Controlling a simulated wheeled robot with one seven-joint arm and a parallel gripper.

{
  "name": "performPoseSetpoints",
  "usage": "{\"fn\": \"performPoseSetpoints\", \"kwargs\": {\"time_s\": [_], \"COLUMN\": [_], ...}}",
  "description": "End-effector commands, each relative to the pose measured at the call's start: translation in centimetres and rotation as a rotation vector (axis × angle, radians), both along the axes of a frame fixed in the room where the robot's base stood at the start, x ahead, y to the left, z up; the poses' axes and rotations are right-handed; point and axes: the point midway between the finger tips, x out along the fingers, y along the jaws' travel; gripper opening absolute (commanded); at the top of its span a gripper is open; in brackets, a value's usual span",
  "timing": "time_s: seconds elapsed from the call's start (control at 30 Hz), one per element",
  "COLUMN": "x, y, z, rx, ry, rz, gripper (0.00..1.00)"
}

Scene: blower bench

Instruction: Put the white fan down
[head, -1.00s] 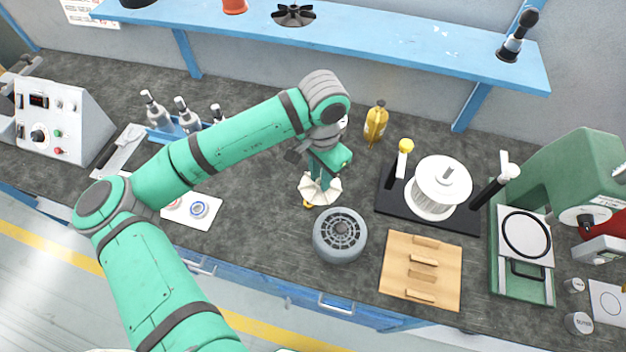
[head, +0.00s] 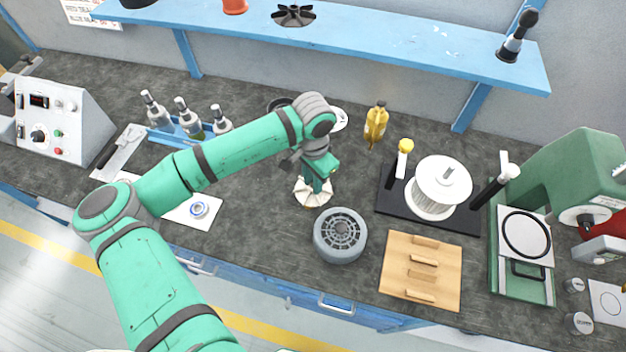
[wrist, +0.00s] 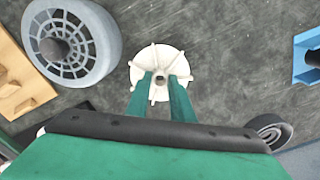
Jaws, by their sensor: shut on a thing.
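The white fan (head: 313,196) is a small bladed disc, low over or on the dark bench top; I cannot tell whether it touches. It also shows in the wrist view (wrist: 147,66). My gripper (head: 316,181) points down and is shut on the fan's hub. In the wrist view my green fingers (wrist: 160,82) close around the middle of the fan. The fan is just behind and left of the grey round blower housing (head: 340,236), apart from it in the wrist view.
A wooden slotted block (head: 394,285) lies right of the housing. A black base with a white spool (head: 438,188) stands behind that.

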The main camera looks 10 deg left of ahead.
Motion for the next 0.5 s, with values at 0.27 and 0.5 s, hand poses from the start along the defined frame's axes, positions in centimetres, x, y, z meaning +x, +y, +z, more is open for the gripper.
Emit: {"fn": "performPoseSetpoints", "kwargs": {"time_s": [0.27, 0.5], "x": [0.0, 0.0], "y": [0.0, 0.0], "z": [-0.7, -1.2], "rx": [0.0, 0.001], "ry": [0.0, 0.001], "rz": [0.001, 0.001], "gripper": [0.0, 0.0]}}
